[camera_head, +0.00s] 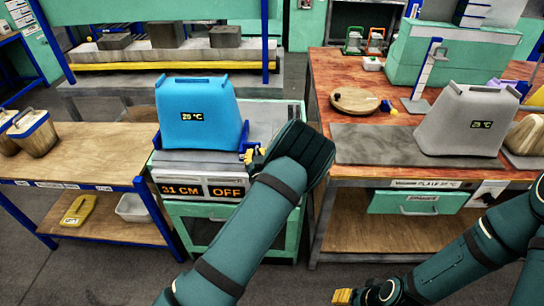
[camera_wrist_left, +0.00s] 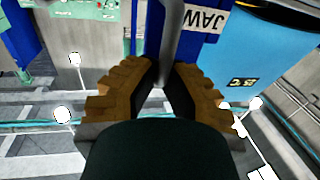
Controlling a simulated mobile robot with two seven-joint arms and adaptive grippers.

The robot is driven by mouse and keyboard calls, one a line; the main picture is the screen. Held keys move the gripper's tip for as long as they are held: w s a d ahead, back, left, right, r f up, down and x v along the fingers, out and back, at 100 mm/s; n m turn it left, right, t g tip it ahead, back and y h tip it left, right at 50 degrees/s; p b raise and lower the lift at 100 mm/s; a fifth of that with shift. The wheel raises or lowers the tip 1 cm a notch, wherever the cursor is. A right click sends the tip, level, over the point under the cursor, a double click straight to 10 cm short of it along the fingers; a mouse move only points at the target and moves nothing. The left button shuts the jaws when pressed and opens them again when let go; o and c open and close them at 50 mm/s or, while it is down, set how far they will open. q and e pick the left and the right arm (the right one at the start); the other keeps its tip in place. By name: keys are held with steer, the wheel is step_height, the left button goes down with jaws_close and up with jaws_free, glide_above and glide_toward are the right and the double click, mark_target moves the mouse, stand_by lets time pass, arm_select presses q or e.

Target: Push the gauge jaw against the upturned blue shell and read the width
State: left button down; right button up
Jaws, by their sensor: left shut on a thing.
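The upturned blue shell (camera_head: 190,112) stands on the gauge bench, with a small temperature readout on its front; its side also shows in the left wrist view (camera_wrist_left: 245,50). The dark blue gauge jaw (camera_head: 245,136) is at the shell's right side. In the left wrist view the jaw (camera_wrist_left: 183,45) bears a JAW label; I cannot tell whether it touches the shell. My left gripper (camera_head: 250,154) is shut on the jaw's grey handle (camera_wrist_left: 170,45). The gauge display (camera_head: 181,190) reads 31 CM, and the panel beside it (camera_head: 226,192) reads OFF. My right gripper (camera_head: 343,296) is low at the bottom edge, partly cut off.
A grey shell (camera_head: 466,122) stands on the red-brown bench (camera_head: 330,72) at right, near a round wooden disc (camera_head: 354,100) and an upright scale (camera_head: 428,70). Floor is clear between the benches.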

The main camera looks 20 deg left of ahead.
arm_select(q)
steer(key=shift+a, duration=0.3)
steer(key=c, duration=1)
jaws_free()
steer(key=shift+s, duration=0.1)
steer(key=shift+s+d, duration=0.15)
steer(key=v, duration=1.1)
steer(key=shift+s+d, duration=0.1)
steer(key=shift+s, duration=0.2)
steer(key=shift+f, duration=0.15)
